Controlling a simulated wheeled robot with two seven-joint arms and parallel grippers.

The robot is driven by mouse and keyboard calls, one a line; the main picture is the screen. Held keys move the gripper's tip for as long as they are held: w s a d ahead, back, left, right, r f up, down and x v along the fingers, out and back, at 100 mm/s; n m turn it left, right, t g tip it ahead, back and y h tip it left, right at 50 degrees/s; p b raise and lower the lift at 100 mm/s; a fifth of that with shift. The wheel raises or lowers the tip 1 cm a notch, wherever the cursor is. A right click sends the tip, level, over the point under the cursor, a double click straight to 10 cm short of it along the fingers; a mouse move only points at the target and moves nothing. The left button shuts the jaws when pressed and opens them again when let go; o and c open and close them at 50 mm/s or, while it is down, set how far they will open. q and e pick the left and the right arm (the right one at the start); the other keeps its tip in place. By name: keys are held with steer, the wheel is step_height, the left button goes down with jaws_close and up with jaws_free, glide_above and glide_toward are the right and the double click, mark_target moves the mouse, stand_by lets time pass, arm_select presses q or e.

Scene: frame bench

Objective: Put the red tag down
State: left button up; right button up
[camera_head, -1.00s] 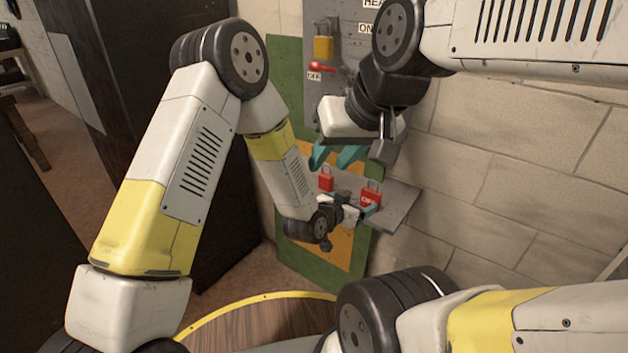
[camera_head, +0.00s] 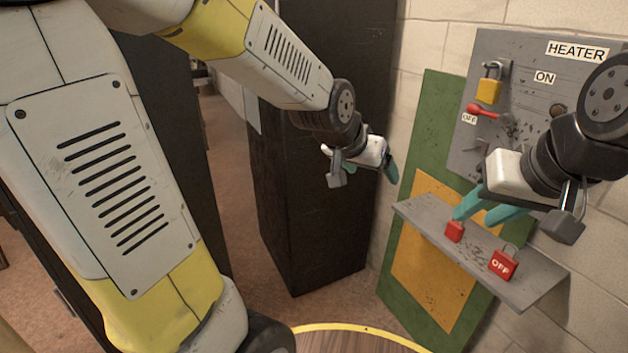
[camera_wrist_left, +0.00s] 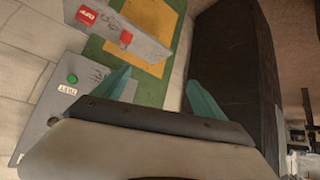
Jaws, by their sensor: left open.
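A red OFF tag (camera_head: 503,263) with a loop on top stands on the grey shelf (camera_head: 530,285), near its front right. It also shows at the upper left of the left wrist view (camera_wrist_left: 86,15). A smaller red padlock-like block (camera_head: 455,231) stands left of it on the shelf. My left gripper (camera_head: 392,180) is open and empty, left of the shelf and clear of both red things; its fingers (camera_wrist_left: 160,84) are wide apart.
A grey HEATER panel (camera_head: 520,70) with a yellow padlock (camera_head: 489,88) and a red lever (camera_head: 482,110) by OFF is on the wall. A black cabinet (camera_head: 310,225) stands left of the shelf. A round wooden top (camera_head: 350,342) is at the bottom.

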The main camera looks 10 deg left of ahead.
arm_select(q)
steer(key=s+a+r+n+g, duration=0.1)
steer(key=s+a+r, duration=0.1)
steer(key=s+a, duration=0.3)
steer(key=s+a+r+n+y, duration=0.1)
steer(key=s+a+r+n, duration=0.1)
steer(key=s+a, duration=0.4)
steer(key=s, duration=0.5)
steer(key=shift+s+n+g+y, duration=0.15)
steer(key=shift+n+g+y, duration=0.15)
steer(key=shift+g, duration=0.1)
